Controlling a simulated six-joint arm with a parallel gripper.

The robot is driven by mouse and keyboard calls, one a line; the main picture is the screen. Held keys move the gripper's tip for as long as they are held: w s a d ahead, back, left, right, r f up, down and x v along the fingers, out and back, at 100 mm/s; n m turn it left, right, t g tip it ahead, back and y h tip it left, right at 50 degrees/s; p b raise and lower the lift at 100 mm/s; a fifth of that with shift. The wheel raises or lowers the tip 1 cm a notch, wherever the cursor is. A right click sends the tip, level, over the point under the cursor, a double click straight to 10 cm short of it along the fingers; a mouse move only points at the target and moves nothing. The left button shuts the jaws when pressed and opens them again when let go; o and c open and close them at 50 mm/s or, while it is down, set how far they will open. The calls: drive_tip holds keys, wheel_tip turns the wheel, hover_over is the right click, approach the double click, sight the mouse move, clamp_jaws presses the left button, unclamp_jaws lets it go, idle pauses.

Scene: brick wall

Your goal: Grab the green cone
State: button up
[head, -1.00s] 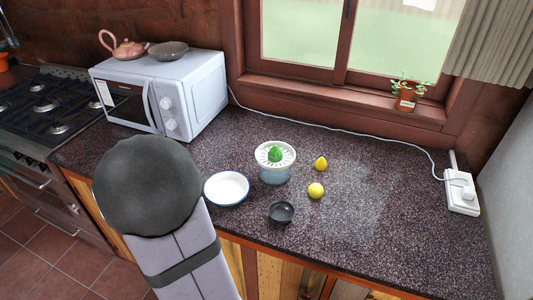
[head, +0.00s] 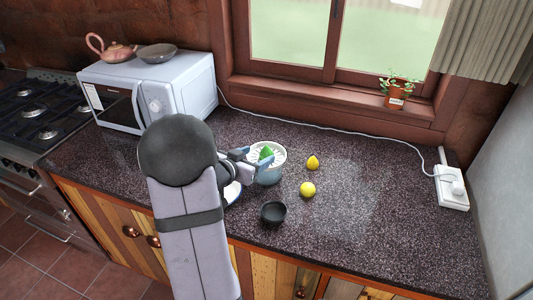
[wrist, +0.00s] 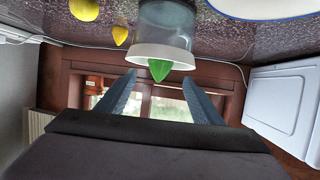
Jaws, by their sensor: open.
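The green cone (head: 266,153) is the top of a citrus juicer (head: 270,176) with a white ribbed dish and a pale blue-grey base, standing on the counter. My gripper (head: 255,158) is at the juicer's upper left, its fingers close to the cone and partly covering it. In the wrist view the cone (wrist: 159,70) points toward the space between my two open fingers (wrist: 158,98). The fingers stand apart on either side of it, with nothing held between them.
A yellow lemon (head: 307,189) and a lemon half (head: 313,162) lie right of the juicer. A small dark bowl (head: 273,213) stands in front. A white dish (head: 233,190) is mostly hidden behind my arm.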

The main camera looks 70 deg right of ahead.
sight(264, 154)
drive_tip(key=shift+f+p+x, duration=0.2)
drive_tip(key=shift+p+x, duration=0.55)
drive_tip(key=shift+x, duration=1.9)
drive_tip(key=shift+a, duration=0.1)
drive_tip(key=c, duration=1.1)
